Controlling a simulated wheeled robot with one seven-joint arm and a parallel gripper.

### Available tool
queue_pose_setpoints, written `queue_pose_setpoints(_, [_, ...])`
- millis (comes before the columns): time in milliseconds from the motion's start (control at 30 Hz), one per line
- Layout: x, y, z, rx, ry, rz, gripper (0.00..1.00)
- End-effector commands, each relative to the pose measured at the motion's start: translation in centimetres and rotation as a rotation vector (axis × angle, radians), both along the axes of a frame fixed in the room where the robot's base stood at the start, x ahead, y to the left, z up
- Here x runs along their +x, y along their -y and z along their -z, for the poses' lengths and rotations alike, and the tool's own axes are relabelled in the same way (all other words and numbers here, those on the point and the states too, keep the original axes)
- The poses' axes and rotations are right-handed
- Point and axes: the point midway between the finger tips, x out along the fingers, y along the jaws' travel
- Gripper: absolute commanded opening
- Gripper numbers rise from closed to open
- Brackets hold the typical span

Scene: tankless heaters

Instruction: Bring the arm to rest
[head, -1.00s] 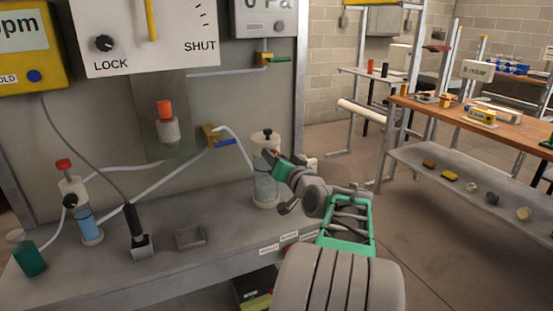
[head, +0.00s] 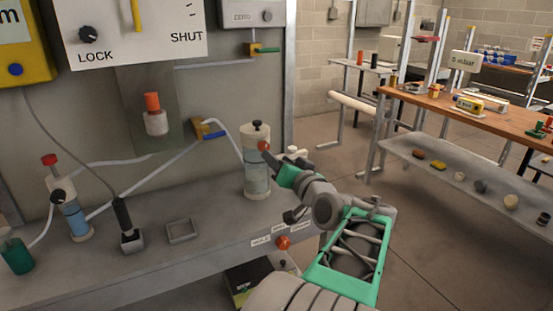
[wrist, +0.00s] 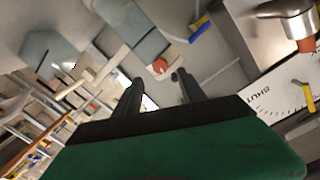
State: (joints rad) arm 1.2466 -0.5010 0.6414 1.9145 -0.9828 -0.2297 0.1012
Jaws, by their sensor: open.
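My arm reaches forward from the bottom of the head view, with my gripper (head: 284,160) just right of and in front of a clear cylinder (head: 256,180) with a black top knob. An orange-red knob (head: 263,146) shows on the cylinder near my gripper. In the wrist view my gripper (wrist: 158,82) has its two dark fingers apart, with nothing between them. An orange-red knob (wrist: 159,67) shows beyond the fingertips there. I cannot tell the exact gap to the cylinder.
The grey bench (head: 205,255) carries a small square tray (head: 182,231), a black probe in a holder (head: 131,240), and a blue-filled cylinder (head: 75,220). A wooden workbench (head: 430,101) stands at right, with open floor between.

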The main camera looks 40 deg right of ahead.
Motion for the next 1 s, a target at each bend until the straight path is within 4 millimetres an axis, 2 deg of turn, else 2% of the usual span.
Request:
queue_pose_setpoints(167, [0.3,-0.3,-0.1,0.000,-0.008,-0.007,0.48])
queue_pose_setpoints(267, [2.0,-3.1,0.0,-0.003,-0.087,-0.060,0.48])
queue_pose_setpoints(367, [4.6,-9.5,0.6,-0.022,-0.272,-0.176,0.48])
queue_pose_setpoints(400, [5.2,-12.7,1.2,-0.033,-0.370,-0.231,0.48])
queue_pose_setpoints(467, [5.0,-17.5,2.1,-0.056,-0.521,-0.309,0.48])
queue_pose_setpoints(500, [4.3,-20.4,2.7,-0.077,-0.617,-0.359,0.48])
queue_pose_setpoints(567, [2.4,-24.3,3.2,-0.108,-0.760,-0.424,0.48])
queue_pose_setpoints(600, [0.8,-26.7,3.4,-0.131,-0.850,-0.464,0.48])
queue_pose_setpoints(700, [-3.8,-30.9,3.6,-0.187,-1.053,-0.541,0.48])
queue_pose_setpoints(833, [-8.5,-33.2,3.7,-0.231,-1.219,-0.589,0.48])
queue_pose_setpoints(900, [-9.8,-33.6,3.8,-0.241,-1.263,-0.596,0.48])
queue_pose_setpoints(1000, [-10.3,-33.7,4.2,-0.243,-1.280,-0.599,0.48])
